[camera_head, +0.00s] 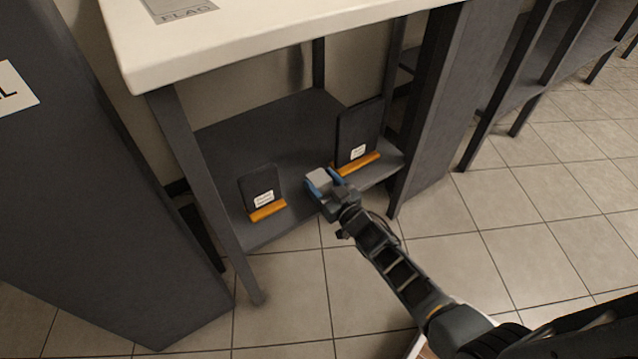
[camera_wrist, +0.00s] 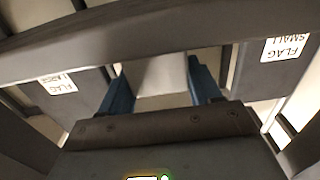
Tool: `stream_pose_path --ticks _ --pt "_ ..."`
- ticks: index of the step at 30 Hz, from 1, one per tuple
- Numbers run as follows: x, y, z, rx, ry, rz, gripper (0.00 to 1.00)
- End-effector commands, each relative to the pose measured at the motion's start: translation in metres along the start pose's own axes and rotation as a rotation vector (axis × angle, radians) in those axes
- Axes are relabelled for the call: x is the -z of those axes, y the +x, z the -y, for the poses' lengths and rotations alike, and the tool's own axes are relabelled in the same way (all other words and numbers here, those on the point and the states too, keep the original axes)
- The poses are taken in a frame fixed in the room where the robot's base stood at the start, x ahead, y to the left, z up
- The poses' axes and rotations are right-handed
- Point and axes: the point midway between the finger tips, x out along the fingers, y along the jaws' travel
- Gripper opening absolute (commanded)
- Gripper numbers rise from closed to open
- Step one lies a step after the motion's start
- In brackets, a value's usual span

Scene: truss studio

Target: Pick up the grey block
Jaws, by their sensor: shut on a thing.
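The grey block (camera_head: 319,179) is held between the blue fingers of my gripper (camera_head: 326,184), over the front part of the lower shelf in the head view. In the wrist view the block (camera_wrist: 158,76) shows pale between the two blue fingers of my gripper (camera_wrist: 158,88). A dark bar of the furniture (camera_wrist: 130,38) crosses the upper part of that view and hides part of the block. Whether the block touches the shelf cannot be told.
The dark lower shelf (camera_head: 225,145) holds two dark panels on orange bases, one left (camera_head: 259,182) and one right (camera_head: 358,133). A white tabletop (camera_head: 270,38) is above, with table legs (camera_head: 195,170) at the sides. The tiled floor (camera_head: 510,215) at right is clear.

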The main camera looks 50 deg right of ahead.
Motion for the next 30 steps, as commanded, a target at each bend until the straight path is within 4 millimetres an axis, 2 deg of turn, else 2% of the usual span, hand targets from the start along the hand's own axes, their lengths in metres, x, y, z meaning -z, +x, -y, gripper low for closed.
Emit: stream_pose_path --ticks 1,7,17,23,26,30 --pt "0.0 0.0 0.0 0.0 0.0 0.0 0.47" --pt "0.0 0.0 0.0 0.0 0.0 -0.001 0.29" --pt "0.005 0.0 0.0 0.001 0.0 -0.001 0.29" --pt "0.028 0.0 0.0 0.001 -0.002 -0.001 0.29" --pt "0.051 0.0 0.0 0.002 -0.001 -0.002 0.29" --pt "0.067 -0.02 -0.028 -0.002 -0.003 0.002 0.29"
